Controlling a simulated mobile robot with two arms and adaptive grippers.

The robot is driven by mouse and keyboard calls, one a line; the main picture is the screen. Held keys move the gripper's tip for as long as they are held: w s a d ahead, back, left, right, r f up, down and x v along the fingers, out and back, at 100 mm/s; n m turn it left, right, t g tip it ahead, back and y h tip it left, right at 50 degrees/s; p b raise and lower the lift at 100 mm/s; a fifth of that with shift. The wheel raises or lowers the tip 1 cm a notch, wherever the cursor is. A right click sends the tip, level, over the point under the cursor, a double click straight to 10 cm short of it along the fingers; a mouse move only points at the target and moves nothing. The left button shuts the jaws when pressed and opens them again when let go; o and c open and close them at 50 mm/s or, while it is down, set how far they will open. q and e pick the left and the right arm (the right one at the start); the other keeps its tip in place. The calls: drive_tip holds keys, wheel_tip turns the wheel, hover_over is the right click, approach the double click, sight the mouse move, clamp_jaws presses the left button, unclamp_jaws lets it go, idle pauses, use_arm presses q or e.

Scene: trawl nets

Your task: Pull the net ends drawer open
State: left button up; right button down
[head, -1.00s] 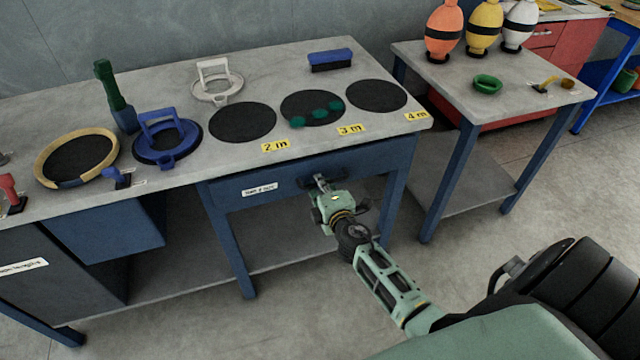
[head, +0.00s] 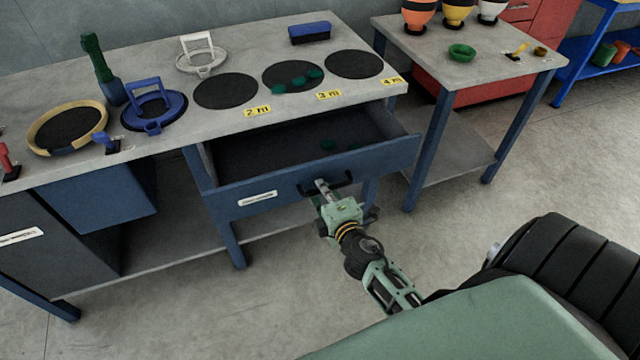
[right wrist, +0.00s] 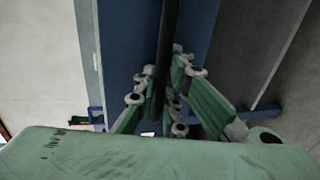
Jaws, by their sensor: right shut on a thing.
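The blue drawer (head: 375,162) under the right part of the workbench stands partly open. Its white label (head: 258,198) is on the left of the front, too small to read. Inside lie a few green pieces (head: 327,145) on a dark bottom. My right gripper (head: 323,186) is shut on the drawer's dark handle (head: 342,181) at the middle of the front. In the right wrist view the handle bar (right wrist: 165,60) runs between the fingers of the gripper (right wrist: 160,95). My left gripper is not in view.
A side table (head: 480,85) stands close on the right. The floor (head: 480,210) in front of the side table is clear.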

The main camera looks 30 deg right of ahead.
drive_tip(key=shift+s+a, duration=0.1)
drive_tip(key=shift+s, duration=0.15)
drive_tip(key=c, duration=2.1)
unclamp_jaws()
drive_tip(key=v, duration=1.2)
